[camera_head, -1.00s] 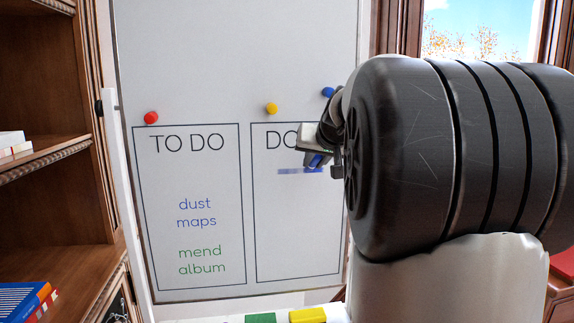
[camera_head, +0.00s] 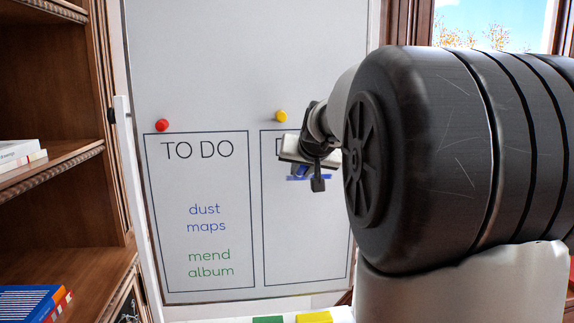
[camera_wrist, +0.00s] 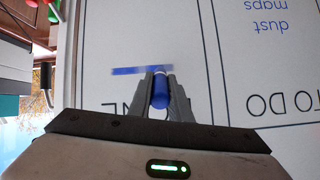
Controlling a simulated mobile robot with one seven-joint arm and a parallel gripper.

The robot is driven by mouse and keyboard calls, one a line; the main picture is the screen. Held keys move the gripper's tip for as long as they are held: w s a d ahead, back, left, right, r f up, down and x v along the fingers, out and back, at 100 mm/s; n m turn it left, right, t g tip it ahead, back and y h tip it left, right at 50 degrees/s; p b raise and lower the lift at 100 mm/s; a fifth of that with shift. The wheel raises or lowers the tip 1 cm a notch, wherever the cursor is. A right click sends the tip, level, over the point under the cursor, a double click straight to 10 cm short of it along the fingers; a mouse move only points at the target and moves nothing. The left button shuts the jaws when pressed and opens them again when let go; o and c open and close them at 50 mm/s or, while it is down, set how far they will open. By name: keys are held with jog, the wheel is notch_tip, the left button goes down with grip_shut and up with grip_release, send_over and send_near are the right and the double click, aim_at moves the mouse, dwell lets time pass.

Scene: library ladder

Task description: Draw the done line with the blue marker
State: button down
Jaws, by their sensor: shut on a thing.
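The whiteboard (camera_head: 200,60) has a TO DO box on the left and a second box on the right whose heading is mostly hidden by my gripper (camera_head: 318,183). A short blue line (camera_head: 296,178) lies under that heading, partly hidden in the head view. In the wrist view, which shows the board upside down, the line (camera_wrist: 135,70) runs sideways just beyond the fingertips. My gripper (camera_wrist: 160,78) is shut on the blue marker (camera_wrist: 160,95), which points at the board near the line's right end there. Whether the tip touches is hidden.
A red magnet (camera_head: 162,125) and a yellow magnet (camera_head: 281,116) sit above the boxes. Blue "dust maps" and green "mend album" are written under TO DO. A wooden bookcase (camera_head: 60,175) stands at left. Green (camera_head: 268,320) and yellow (camera_head: 314,318) items lie at the bottom.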

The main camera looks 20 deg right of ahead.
jog(key=a+p, duration=0.1)
jog(key=w+a+p, duration=0.1)
jog(key=a, duration=0.1)
jog(key=shift+a, duration=0.15)
dwell(0.5)
jog(key=s+a+b, duration=0.1)
jog(key=s+b, duration=0.1)
jog(key=s, duration=0.3)
jog(key=shift+s+a, duration=0.35)
jog(key=shift+s, duration=0.05)
jog(key=s, duration=0.1)
jog(key=s+b, duration=0.1)
jog(key=s, duration=0.1)
jog(key=shift+a, duration=0.4)
jog(key=shift+w, duration=0.1)
